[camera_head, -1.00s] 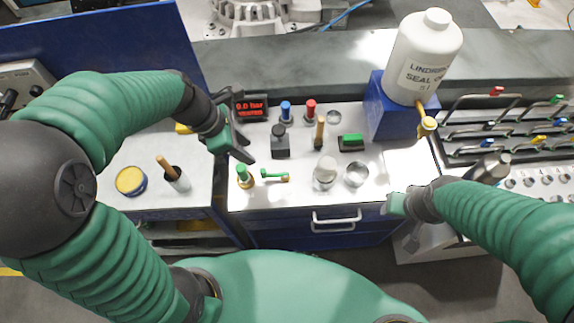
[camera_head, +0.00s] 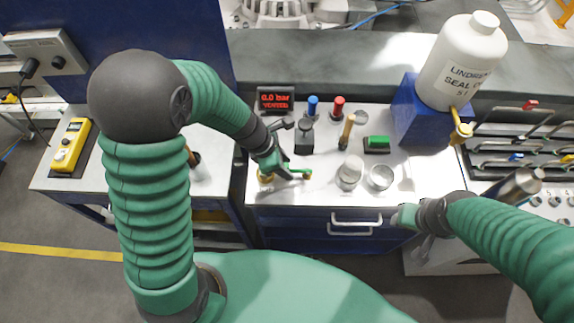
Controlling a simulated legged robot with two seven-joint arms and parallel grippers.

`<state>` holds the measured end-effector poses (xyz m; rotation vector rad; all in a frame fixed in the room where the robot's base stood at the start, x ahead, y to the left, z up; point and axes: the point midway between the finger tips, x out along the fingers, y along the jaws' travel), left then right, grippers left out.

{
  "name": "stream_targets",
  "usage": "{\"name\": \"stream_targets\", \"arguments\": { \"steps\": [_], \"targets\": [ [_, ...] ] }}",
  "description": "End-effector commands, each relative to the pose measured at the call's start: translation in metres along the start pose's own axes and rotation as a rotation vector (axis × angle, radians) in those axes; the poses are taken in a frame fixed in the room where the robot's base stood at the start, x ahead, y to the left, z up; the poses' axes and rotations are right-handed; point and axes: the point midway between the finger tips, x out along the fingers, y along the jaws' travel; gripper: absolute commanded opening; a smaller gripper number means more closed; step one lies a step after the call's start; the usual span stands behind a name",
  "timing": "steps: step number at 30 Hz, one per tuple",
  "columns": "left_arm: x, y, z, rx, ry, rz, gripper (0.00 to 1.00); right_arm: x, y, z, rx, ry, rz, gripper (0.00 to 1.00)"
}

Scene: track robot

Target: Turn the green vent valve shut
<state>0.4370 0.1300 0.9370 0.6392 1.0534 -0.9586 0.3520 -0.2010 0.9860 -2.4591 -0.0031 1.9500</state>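The green vent valve has a green lever (camera_head: 297,172) lying to the right, with a brass end, at the front left of the white bench top. A bit of its brass body (camera_head: 265,178) shows beside my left gripper. My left gripper (camera_head: 276,166) is down at the valve, and its fingers cover the green knob seen earlier. I cannot tell whether they grip it or only sit around it. My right gripper (camera_head: 408,217) is by the front right edge of the bench, away from the valve; its fingers are too unclear to judge.
A red-lit display (camera_head: 276,99) reads 0.0 bar. Blue (camera_head: 312,106) and red (camera_head: 338,107) knobs, a wooden-handled tool (camera_head: 346,130), a green-topped block (camera_head: 377,142) and metal cups (camera_head: 380,177) stand nearby. A large white bottle (camera_head: 460,65) rises at the right.

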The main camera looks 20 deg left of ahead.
Motion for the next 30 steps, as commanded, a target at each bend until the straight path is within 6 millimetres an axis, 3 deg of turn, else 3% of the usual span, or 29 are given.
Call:
{"name": "stream_targets", "arguments": {
  "steps": [2,10,30],
  "targets": [
    [0.0003,-0.001,0.0014,0.001,0.002,0.0,0.36,-0.0001,-0.0003,-0.0001,-0.001,0.0,0.0,0.44],
    [0.0016,-0.004,0.0074,0.004,0.008,0.004,0.01,-0.0001,-0.0002,-0.0002,-0.001,0.0,0.0,0.44],
    [0.0013,-0.001,0.0042,0.0,0.005,0.005,0.0,0.0002,-0.0001,0.0,0.0,0.0,0.0,0.44]
  ]
}}
